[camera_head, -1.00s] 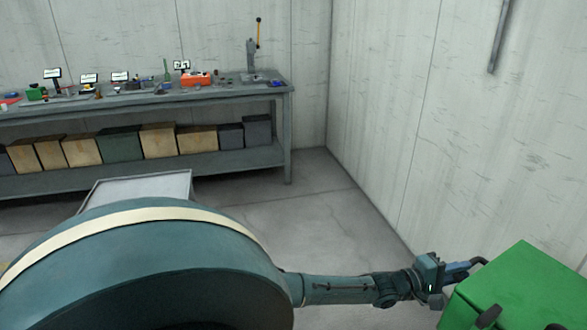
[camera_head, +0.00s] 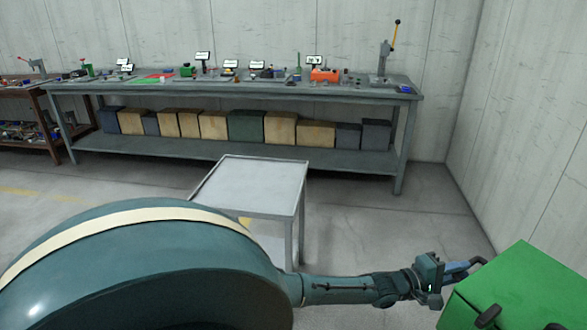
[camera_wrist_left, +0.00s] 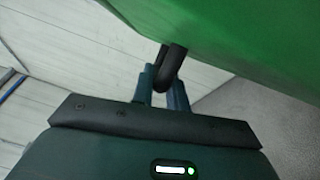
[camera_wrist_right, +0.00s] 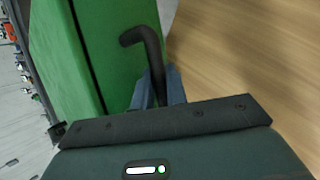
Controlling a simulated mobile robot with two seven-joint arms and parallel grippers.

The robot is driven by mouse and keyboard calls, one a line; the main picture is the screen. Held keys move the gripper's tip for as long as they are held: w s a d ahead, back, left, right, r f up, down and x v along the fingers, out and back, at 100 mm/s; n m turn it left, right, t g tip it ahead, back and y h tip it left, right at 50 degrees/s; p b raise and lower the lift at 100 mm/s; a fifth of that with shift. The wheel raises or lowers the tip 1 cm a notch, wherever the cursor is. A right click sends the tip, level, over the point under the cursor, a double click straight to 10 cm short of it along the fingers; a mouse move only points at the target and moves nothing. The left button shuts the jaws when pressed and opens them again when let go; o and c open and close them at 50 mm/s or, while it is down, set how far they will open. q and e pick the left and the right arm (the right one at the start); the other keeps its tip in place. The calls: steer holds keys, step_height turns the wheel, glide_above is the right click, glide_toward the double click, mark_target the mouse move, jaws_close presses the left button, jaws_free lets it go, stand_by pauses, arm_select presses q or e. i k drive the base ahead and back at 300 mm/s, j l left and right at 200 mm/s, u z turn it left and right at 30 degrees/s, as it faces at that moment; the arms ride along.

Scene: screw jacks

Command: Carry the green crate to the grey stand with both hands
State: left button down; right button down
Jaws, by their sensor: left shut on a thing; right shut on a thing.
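The green crate (camera_head: 535,290) is at the lower right of the head view, partly cut off by the frame edge. My left gripper (camera_head: 474,264) is at its far left side; in the left wrist view the fingers (camera_wrist_left: 165,84) are shut on a black handle of the crate (camera_wrist_left: 230,35). In the right wrist view my right gripper (camera_wrist_right: 158,88) is shut on another bent black handle of the crate (camera_wrist_right: 110,50). The right gripper is not visible in the head view. The grey stand (camera_head: 255,183), with a flat, empty top, stands left of the crate, beyond my arm.
A long grey workbench (camera_head: 260,90) with tools, small screens and boxes below runs along the back wall. A brown bench (camera_head: 20,90) is at the far left. A wall (camera_head: 530,130) rises on the right. Floor (camera_head: 390,230) between stand and right wall is clear.

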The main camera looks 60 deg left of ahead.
mark_target(254, 182)
steer(key=u, duration=1.6)
steer(key=i+j+u, duration=0.15)
steer(key=i+j, duration=0.5)
steer(key=i, duration=0.2)
steer(key=i+j, duration=0.4)
steer(key=i, duration=0.15)
steer(key=i+j, duration=0.35)
steer(key=i, duration=0.15)
